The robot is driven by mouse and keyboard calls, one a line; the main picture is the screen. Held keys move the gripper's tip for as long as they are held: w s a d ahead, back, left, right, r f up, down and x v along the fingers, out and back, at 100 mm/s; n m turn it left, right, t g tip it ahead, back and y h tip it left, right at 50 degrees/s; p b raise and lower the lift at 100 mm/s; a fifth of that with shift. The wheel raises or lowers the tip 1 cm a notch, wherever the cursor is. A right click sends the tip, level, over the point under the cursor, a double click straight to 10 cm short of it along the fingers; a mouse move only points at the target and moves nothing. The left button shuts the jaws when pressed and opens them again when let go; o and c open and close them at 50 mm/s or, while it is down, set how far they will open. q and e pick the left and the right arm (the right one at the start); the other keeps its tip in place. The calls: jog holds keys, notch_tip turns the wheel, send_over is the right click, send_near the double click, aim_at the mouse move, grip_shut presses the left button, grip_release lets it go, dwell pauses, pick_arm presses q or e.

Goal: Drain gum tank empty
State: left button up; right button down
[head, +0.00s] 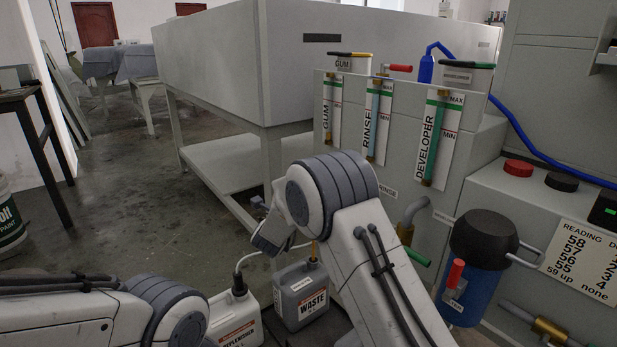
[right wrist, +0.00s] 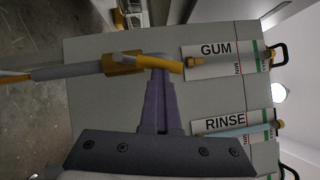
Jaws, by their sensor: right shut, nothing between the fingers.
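The gum tank's GUM gauge (head: 331,110) is on the grey processor's side in the head view, and it also shows in the right wrist view (right wrist: 225,55). I cannot read its level. In the right wrist view a brass valve (right wrist: 122,63) with a yellow handle (right wrist: 163,63) sits left of the gauge, with a grey and yellow pipe running left. My right gripper (right wrist: 161,75) is shut, its purple fingertips at the yellow handle with nothing between them. A grey WASTE can (head: 303,297) stands on the floor, a yellow tube at its neck. My left gripper is out of view.
A white REPLENISHER can (head: 236,321) stands left of the waste can. RINSE (head: 374,124) and DEVELOPER (head: 436,142) gauges sit right of GUM. A blue filter housing (head: 468,290) with a red handle stands at right.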

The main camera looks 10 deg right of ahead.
jog(key=shift+w+a+r+p, duration=0.1)
jog(key=shift+w+r+p, duration=0.2)
jog(key=shift+w, duration=0.05)
dwell(0.6)
